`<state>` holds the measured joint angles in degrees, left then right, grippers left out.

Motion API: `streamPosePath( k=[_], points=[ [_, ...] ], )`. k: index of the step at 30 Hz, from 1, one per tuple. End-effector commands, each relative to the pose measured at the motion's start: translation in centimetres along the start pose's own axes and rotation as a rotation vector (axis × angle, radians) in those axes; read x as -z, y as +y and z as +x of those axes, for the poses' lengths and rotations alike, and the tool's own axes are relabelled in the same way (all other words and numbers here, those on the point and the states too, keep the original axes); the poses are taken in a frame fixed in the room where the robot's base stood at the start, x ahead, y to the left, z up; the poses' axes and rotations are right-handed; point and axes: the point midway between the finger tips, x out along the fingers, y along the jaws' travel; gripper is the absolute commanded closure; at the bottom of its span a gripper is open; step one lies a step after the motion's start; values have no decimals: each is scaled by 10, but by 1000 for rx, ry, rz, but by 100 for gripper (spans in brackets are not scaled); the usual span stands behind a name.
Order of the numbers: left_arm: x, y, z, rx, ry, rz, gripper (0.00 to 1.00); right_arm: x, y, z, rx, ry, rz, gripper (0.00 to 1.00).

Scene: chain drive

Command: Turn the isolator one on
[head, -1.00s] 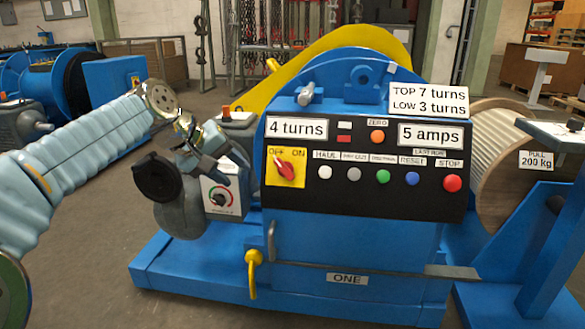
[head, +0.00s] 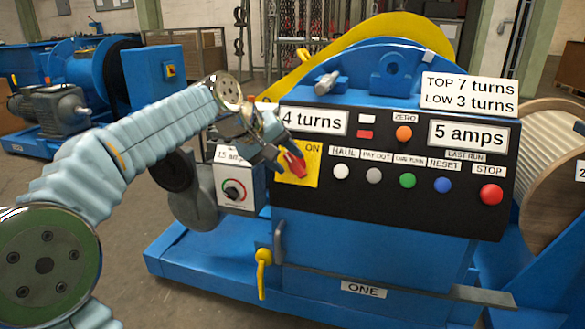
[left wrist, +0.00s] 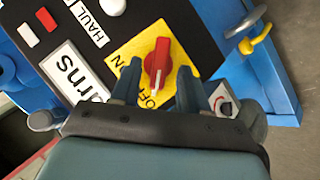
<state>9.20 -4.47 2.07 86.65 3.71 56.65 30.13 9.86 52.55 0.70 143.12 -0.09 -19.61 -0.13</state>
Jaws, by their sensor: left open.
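The isolator is a red knob (head: 295,164) on a yellow plate (head: 311,178) at the left of the panel of the machine marked ONE. The left gripper (head: 282,148) is open in front of it and hides the OFF label in the head view; ON still shows. In the left wrist view the red knob (left wrist: 158,62) lies between the open fingers of the left gripper (left wrist: 159,77), one on each side. Its white mark points towards the OFF label. I cannot tell whether the fingers touch it. The right gripper is not in view.
Right of the isolator are several push buttons, among them green (head: 407,181), blue (head: 442,185) and red STOP (head: 490,194). A grey dial box (head: 236,190) stands left of the panel. A yellow-handled lever (head: 263,257) is below. A wooden drum (head: 550,195) stands right.

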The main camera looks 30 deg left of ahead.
Motion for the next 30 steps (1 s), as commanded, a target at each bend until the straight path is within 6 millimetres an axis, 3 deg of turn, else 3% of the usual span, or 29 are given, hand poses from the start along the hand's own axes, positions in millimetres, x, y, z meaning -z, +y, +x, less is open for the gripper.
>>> streamPosePath(
  k=[6, 16, 25, 30],
  points=[
    [0, 0, 26, -1, 0, -1, 55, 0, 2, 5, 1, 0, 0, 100],
    [0, 0, 30, -1, 0, -1, 55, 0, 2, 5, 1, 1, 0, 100],
    [0, 0, 30, -1, 0, -1, 100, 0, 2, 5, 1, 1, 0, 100],
    [0, 0, 29, 1, 0, 2, 100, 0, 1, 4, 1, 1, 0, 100]
  ],
)
